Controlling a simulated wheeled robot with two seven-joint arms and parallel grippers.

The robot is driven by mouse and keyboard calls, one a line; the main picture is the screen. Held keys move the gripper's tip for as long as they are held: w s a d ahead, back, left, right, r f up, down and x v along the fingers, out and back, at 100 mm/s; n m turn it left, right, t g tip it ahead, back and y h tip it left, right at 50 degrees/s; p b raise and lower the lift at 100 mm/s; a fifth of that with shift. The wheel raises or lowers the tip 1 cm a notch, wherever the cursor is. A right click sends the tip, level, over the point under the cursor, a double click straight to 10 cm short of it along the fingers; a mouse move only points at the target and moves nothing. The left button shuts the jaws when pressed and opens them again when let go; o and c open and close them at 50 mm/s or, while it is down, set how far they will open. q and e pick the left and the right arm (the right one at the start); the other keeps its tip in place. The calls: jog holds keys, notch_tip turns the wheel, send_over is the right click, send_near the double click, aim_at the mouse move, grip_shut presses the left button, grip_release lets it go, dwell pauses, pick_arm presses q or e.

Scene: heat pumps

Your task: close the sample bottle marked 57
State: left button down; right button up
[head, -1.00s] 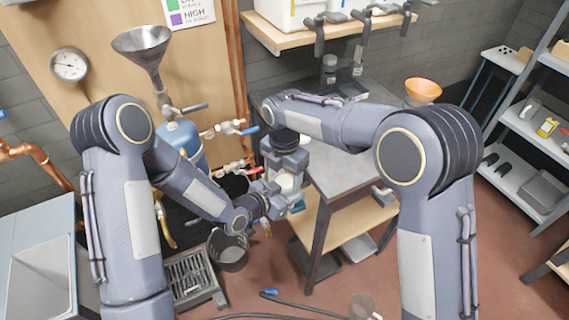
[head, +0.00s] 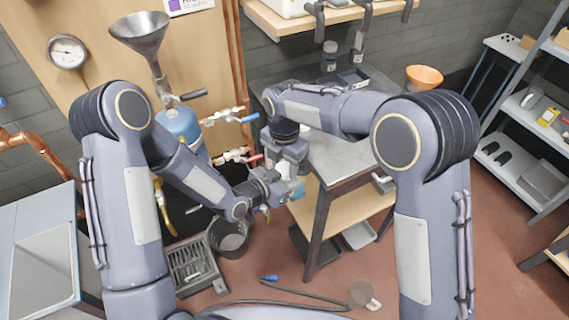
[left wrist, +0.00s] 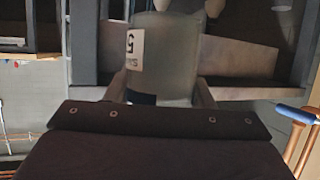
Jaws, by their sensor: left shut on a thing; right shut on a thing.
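The sample bottle (left wrist: 165,70) is a translucent grey bottle in the left wrist view. Its white label shows a 5; the rest of the number is turned out of sight. My left gripper (left wrist: 160,92) is shut on the bottle's body, one finger on each side. In the head view the bottle (head: 283,186) is a small pale patch between the two grippers. My left gripper (head: 277,190) reaches it from the left, and my right gripper (head: 291,168) is directly above. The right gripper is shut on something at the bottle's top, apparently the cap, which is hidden.
A grey-topped workbench (head: 340,155) stands right beside the grippers. Valves with blue and red handles (head: 232,155), a blue tank (head: 182,128) and a steel funnel (head: 141,32) are to the left. A bucket (head: 230,236) and a hose (head: 300,287) are on the floor below.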

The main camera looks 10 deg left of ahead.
jog(key=m, duration=0.6)
jog(key=o, duration=1.1)
jog(key=shift+r, duration=2.25)
jog(key=shift+c, duration=0.3)
